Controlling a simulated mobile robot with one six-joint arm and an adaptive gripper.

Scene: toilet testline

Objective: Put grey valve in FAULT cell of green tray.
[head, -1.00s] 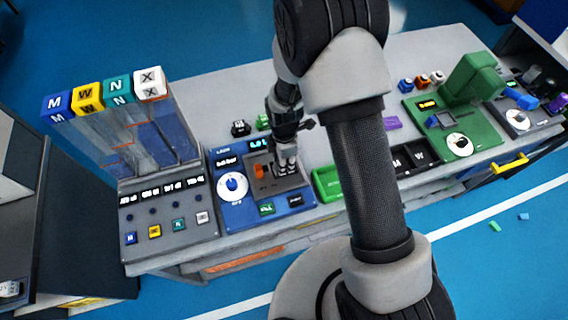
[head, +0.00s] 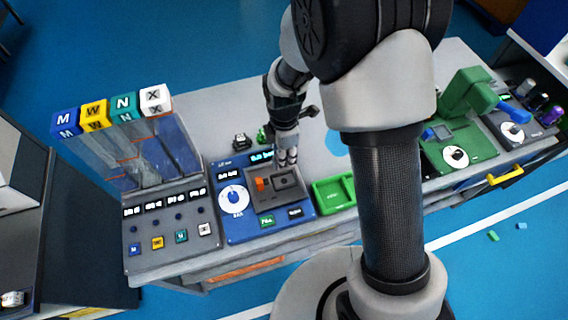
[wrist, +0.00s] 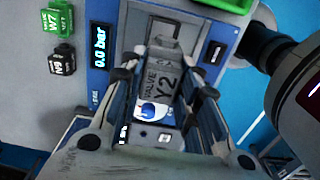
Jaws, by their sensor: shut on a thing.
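The grey valve, marked "VALVE Y2" (wrist: 160,80), is between the fingers of my gripper (wrist: 166,92) in the wrist view. My gripper (head: 287,160) is shut on it and points down, just over the grey socket block (head: 276,188) of the blue test panel (head: 236,222) in the head view. I cannot tell how far the valve is clear of the block. The green tray (head: 328,192) lies just right of the panel. My arm covers its right part, and its cell labels cannot be read.
A black valve (head: 241,141) and a green valve (head: 261,136) stand behind the panel. The lettered cube rack (head: 165,158) stands to the left. A green press station (head: 468,93) stands to the right. The bench behind the panel is mostly clear.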

